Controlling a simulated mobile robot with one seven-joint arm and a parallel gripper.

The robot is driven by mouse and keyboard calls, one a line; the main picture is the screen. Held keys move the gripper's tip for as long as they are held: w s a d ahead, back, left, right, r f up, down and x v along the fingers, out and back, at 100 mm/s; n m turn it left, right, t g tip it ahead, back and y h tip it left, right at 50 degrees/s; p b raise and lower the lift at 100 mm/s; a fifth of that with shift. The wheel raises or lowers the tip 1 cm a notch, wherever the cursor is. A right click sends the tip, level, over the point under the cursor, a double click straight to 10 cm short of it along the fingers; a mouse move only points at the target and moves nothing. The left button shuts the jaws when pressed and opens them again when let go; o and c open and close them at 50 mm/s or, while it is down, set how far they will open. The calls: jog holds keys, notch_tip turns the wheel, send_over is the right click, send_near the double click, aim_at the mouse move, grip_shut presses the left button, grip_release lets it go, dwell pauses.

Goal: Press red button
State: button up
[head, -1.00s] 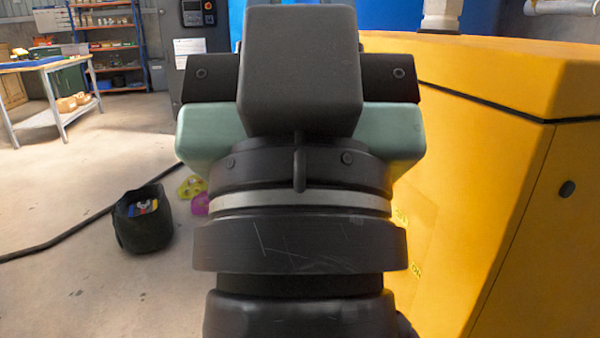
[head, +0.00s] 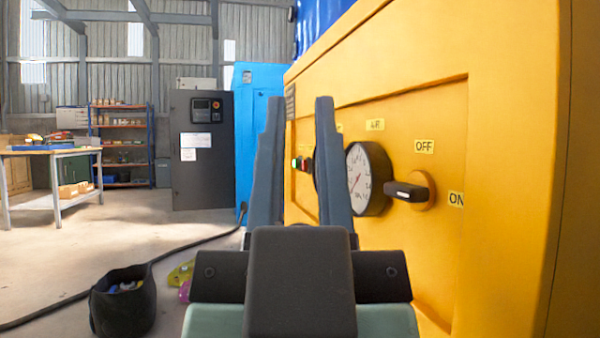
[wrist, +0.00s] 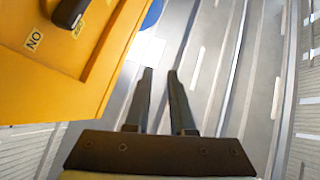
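A row of small buttons (head: 301,164), red and green among them, sits on the yellow cabinet's front panel (head: 440,110). It shows between my fingers in the head view, too small to tell each button clearly. My gripper (head: 298,100) points up and forward in front of the panel, with its two grey fingers apart and nothing between them. The fingers hide part of the panel around the buttons. In the wrist view my gripper (wrist: 160,72) also shows its fingers apart, right of the yellow cabinet (wrist: 75,75). The buttons do not show there.
A round gauge (head: 368,180) and a black rotary handle (head: 408,191) between OFF and ON labels stick out from the panel on the right. A black bag (head: 122,305) and a dark hose (head: 60,305) lie on the floor at left. Open floor lies beyond.

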jog(key=shift+c, duration=0.3)
grip_shut()
